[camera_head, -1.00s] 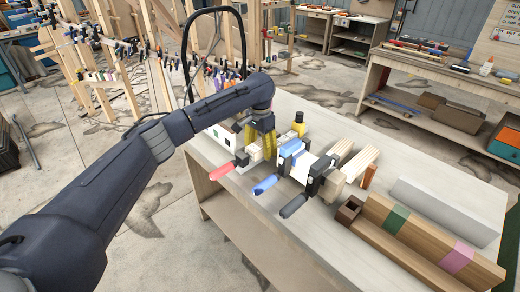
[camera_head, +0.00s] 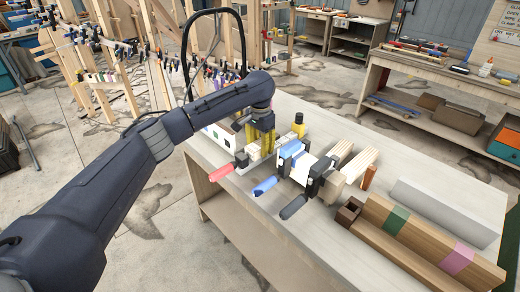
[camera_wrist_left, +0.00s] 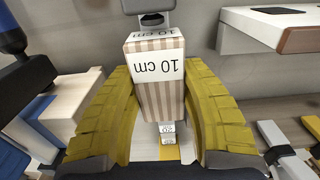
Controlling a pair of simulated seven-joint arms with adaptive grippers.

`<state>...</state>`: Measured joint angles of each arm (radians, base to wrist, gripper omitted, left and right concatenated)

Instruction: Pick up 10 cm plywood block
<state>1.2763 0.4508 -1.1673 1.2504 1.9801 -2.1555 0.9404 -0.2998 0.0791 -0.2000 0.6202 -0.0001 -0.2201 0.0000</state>
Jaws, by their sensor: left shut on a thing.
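The 10 cm plywood block (camera_wrist_left: 158,88) shows in the left wrist view, striped brown and cream with white labels reading "10 cm". My left gripper (camera_wrist_left: 157,75) has its yellow ribbed fingers on either side of the block and is shut on it. In the head view my left gripper (camera_head: 261,145) is over the far left part of the workbench, among the clamps. The block is hard to make out there, partly hidden by the fingers and arm. Smaller labelled blocks (camera_wrist_left: 167,131) show beyond its lower end in the wrist view. My right gripper is not in view.
A red-handled clamp (camera_head: 222,172), a blue-handled clamp (camera_head: 264,186) and a black-handled clamp (camera_head: 293,207) crowd close by. A yellow-black bottle (camera_head: 298,124) stands behind. Long wooden beams (camera_head: 420,235) lie at the right; the bench (camera_head: 340,235) between is partly clear.

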